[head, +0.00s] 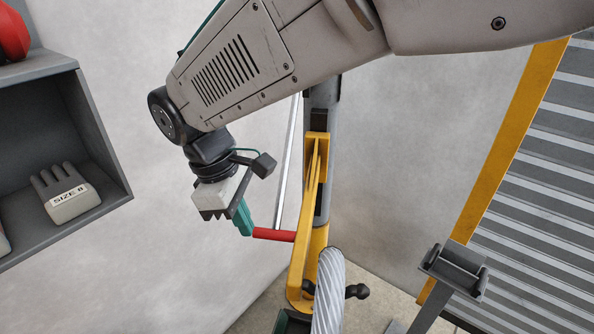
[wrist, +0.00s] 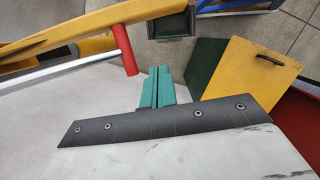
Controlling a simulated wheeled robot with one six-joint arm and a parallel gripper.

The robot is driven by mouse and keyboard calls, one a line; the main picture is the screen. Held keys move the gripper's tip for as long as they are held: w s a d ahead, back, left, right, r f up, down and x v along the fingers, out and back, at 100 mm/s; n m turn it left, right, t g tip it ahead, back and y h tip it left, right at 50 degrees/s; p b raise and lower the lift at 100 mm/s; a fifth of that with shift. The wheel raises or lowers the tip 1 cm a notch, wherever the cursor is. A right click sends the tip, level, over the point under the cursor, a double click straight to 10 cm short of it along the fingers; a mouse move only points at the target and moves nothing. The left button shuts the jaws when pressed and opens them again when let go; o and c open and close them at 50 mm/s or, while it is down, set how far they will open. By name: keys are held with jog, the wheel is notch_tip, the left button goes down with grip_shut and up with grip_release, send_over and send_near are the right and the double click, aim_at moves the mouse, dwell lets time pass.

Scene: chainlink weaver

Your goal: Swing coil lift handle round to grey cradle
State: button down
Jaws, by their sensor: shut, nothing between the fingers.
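The coil lift is a yellow arm (head: 308,215) on a grey post, with a red handle (head: 273,235) sticking out to the left. The red handle also shows in the wrist view (wrist: 124,49), beside my fingers. My gripper (head: 245,228) is shut and empty, its teal fingers (wrist: 157,86) together just off the handle's free end. A small gap shows between them in the wrist view. A silvery coil (head: 328,290) is at the lift's lower end, by a black knobbed bar. The grey cradle (head: 456,268) stands to the right on a stand, with nothing on it.
A grey shelf (head: 105,150) with a grey glove marked SIZE 8 (head: 70,195) is at the left. A slatted shutter with a yellow frame (head: 505,150) is at the right. A yellow panel with a dark handle (wrist: 252,75) shows in the wrist view.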

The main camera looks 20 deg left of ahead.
jog(key=d+f, duration=0.5)
jog(key=f, duration=0.1)
jog(key=shift+w+d+f, duration=0.3)
jog(key=shift+w+d, duration=0.05)
jog(key=shift+w, duration=0.05)
jog(key=shift+d, duration=0.1)
